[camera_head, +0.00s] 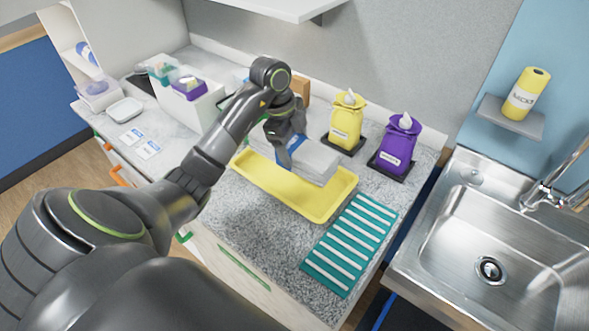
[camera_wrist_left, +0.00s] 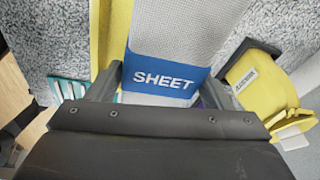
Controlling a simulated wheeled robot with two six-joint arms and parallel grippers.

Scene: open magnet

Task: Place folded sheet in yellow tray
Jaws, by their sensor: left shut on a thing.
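The folded sheet (camera_head: 316,160) is a white-grey bundle with a blue band. In the left wrist view the sheet (camera_wrist_left: 170,30) shows its blue band marked SHEET. My left gripper (camera_head: 285,152) is shut on the sheet, with a finger on each side of the band. The yellow tray (camera_head: 262,186) lies on the speckled counter. In the head view the sheet overlaps the tray's far side; whether it touches the tray cannot be told. The tray's yellow edge (camera_wrist_left: 112,35) also shows beside the sheet in the left wrist view. My right gripper is not in view.
A teal striped mat (camera_head: 350,243) lies right of the tray. Yellow (camera_head: 346,120) and purple (camera_head: 399,145) wipe packs stand on dark bases behind it. A white bin (camera_head: 190,103) is at the back left. A steel sink (camera_head: 490,235) is at the right.

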